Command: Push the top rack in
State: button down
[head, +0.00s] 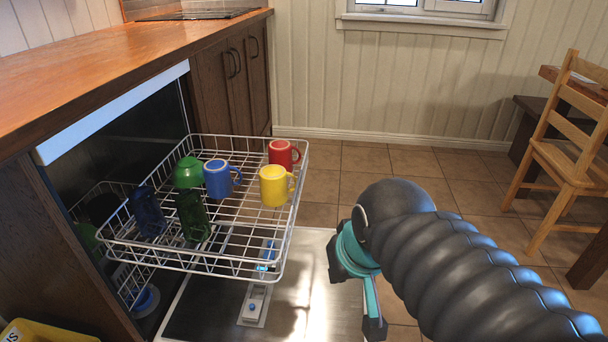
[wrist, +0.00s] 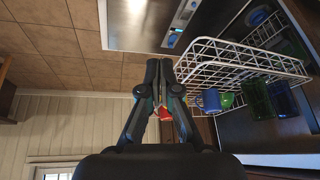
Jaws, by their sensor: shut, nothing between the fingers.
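The top rack (head: 234,271), a white wire basket, is pulled out of the dishwasher over the lowered door (head: 312,270). It holds a red mug (head: 283,153), a yellow mug (head: 272,190), a blue mug (head: 216,182), a green mug or bowl (head: 188,172), a dark blue glass (head: 147,212) and a dark green glass (head: 192,215). My gripper (wrist: 158,72) is shut and empty. In the head view it is to the right of the rack's front, apart from it, partly hidden by my arm. The rack (wrist: 235,65) also shows right of the fingers in the wrist view.
A wooden counter (head: 110,70) runs above the dishwasher. Part of a lower rack (head: 130,285) shows inside, below the top rack. A wooden chair (head: 570,150) stands at the far right. The tiled floor (head: 390,160) behind is clear. A yellow object (head: 40,332) is at bottom left.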

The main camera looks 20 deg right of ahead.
jog(key=w+a+f+m+g+y, duration=0.1)
jog(key=w+m+g+y, duration=0.35)
jog(key=w+m, duration=0.4)
jog(key=m+t+y, duration=0.6)
jog(key=m+y, duration=0.6)
jog(key=m, duration=0.1)
send_near(299, 183)
jog(key=x, duration=0.7)
jog(key=shift+w+f, duration=0.1)
jog(key=shift+w, duration=0.15)
jog(key=shift+a, duration=0.15)
